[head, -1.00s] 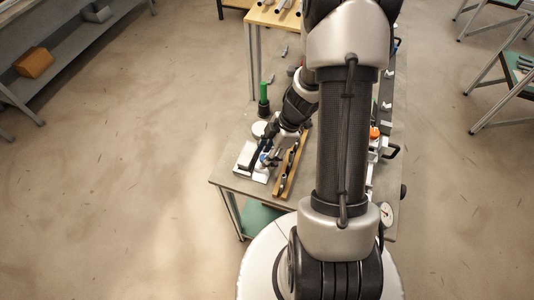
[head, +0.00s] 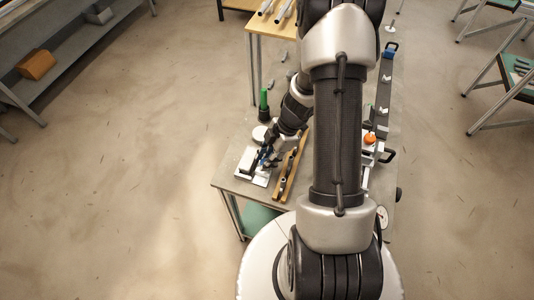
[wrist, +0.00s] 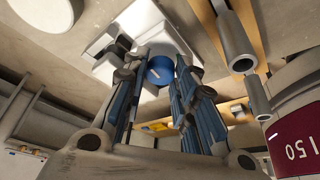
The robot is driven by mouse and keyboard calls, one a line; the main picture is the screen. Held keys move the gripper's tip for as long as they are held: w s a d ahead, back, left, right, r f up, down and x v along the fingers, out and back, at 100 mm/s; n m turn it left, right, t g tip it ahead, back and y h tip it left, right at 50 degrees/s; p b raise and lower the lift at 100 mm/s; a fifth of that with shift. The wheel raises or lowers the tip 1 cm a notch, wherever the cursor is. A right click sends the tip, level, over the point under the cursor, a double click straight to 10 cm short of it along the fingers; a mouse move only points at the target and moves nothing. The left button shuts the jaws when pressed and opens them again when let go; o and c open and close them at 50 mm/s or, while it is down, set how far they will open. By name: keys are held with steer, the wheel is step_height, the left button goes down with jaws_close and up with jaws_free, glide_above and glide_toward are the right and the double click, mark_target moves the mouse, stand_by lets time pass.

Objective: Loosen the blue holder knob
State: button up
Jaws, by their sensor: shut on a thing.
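The blue holder knob (wrist: 161,72) is a round blue cap with a pale mark. In the wrist view it sits between the two fingers of my gripper (wrist: 161,62), which is shut on it. The knob is at the white holder (wrist: 146,20), whose white base plate (head: 245,178) lies near the table's left front corner in the head view. There my gripper (head: 263,158) reaches down over the holder, and only a bit of blue shows beside the dark fingers. The fingers partly hide the knob's sides.
A wooden rail (head: 291,170) runs close to the right of the holder. A green-handled tool (head: 264,98) stands upright behind it, near a white disc (head: 260,133). An orange knob (head: 370,138) is right of my arm. The floor left of the table is clear.

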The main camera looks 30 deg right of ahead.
stand_by(0.3)
steer(key=o, duration=1.1)
steer(key=shift+c, duration=0.2)
steer(key=shift+r, duration=0.1)
steer(key=v, duration=1.1)
steer(key=shift+d+r, duration=0.3)
steer(key=shift+r, duration=0.05)
